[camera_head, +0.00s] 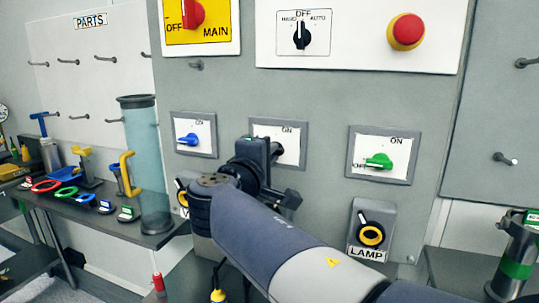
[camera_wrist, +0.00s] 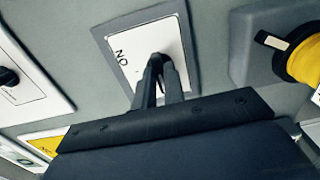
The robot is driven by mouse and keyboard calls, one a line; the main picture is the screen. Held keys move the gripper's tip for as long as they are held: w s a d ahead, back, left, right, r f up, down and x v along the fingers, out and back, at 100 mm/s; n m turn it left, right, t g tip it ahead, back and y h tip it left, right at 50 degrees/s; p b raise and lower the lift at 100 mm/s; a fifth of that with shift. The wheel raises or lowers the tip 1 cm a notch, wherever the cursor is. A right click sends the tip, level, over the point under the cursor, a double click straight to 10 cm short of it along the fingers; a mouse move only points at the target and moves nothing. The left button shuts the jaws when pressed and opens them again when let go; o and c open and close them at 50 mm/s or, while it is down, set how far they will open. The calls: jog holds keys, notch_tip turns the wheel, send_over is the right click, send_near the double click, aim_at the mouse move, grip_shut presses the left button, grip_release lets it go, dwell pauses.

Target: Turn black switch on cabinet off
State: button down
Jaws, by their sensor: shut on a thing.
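The black switch (camera_wrist: 160,58) sits on a white plate (camera_wrist: 124,40) marked ON, in the middle of a row of three plates on the grey cabinet. My gripper (camera_wrist: 161,70) is at this plate, its two narrow fingers shut on the black switch. The fingers cover most of the switch, so its exact angle is hard to tell. In the head view my gripper (camera_head: 276,150) and wrist hide the left and lower part of the middle plate (camera_head: 291,142).
A blue switch (camera_head: 188,140) is left of my gripper and a green switch (camera_head: 379,161) is right. Above are a red main switch (camera_head: 192,14), a black selector (camera_head: 302,36) and a red button (camera_head: 407,31). The yellow-ringed lamp knob (camera_head: 371,234) is lower right.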

jog(key=c, duration=1.5)
grip_release()
jog(key=b+v, duration=0.1)
jog(key=v, duration=0.9)
jog(key=shift+s+a, duration=0.15)
jog(key=shift+s, duration=0.25)
jog(key=p+x, duration=0.1)
jog(key=x, duration=1)
